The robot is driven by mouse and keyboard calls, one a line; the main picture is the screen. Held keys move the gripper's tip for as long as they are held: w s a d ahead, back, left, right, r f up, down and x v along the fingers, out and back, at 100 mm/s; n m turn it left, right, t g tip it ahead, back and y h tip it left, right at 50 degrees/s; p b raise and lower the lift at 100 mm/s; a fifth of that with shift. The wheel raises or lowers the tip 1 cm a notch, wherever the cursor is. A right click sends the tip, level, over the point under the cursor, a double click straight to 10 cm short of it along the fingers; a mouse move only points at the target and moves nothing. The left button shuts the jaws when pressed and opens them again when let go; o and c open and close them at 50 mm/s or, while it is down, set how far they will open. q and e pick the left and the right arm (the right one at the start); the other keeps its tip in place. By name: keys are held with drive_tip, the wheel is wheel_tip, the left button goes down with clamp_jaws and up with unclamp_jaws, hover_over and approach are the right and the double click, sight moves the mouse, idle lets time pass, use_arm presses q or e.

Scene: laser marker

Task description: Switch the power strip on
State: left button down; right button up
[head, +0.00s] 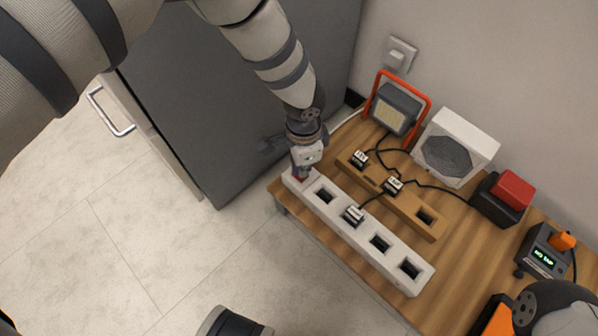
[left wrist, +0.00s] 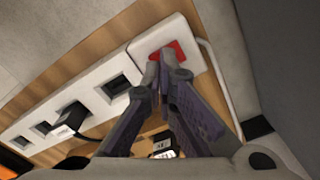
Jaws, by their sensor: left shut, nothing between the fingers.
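The white power strip (head: 330,212) lies along the front edge of the wooden table. Its red switch (head: 300,177) is at the strip's left end, mostly hidden by my left gripper (head: 299,172) in the head view. In the left wrist view the red switch (left wrist: 172,49) shows just beyond the fingertips of my left gripper (left wrist: 165,60). The left fingers are closed together with nothing between them. The tips are at or very near the switch; I cannot tell whether they touch. One black plug (head: 354,215) sits in a middle socket. My right gripper is not clearly in view.
A wooden socket strip (head: 427,230) with two plugs lies behind the white one. Behind it stand a work light (head: 397,108), a white speaker-like box (head: 455,148) and a black box with a red top (head: 513,190). A meter (head: 543,252) is at right. A grey cabinet (head: 220,90) stands left.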

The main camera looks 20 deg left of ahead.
use_arm(q)
drive_tip(key=shift+f+b, duration=0.4)
drive_tip(key=shift+f, duration=0.4)
idle(0.4)
drive_tip(key=shift+r, duration=0.1)
wheel_tip(320, 180, up, 7)
drive_tip(key=p, duration=0.4)
idle(0.3)
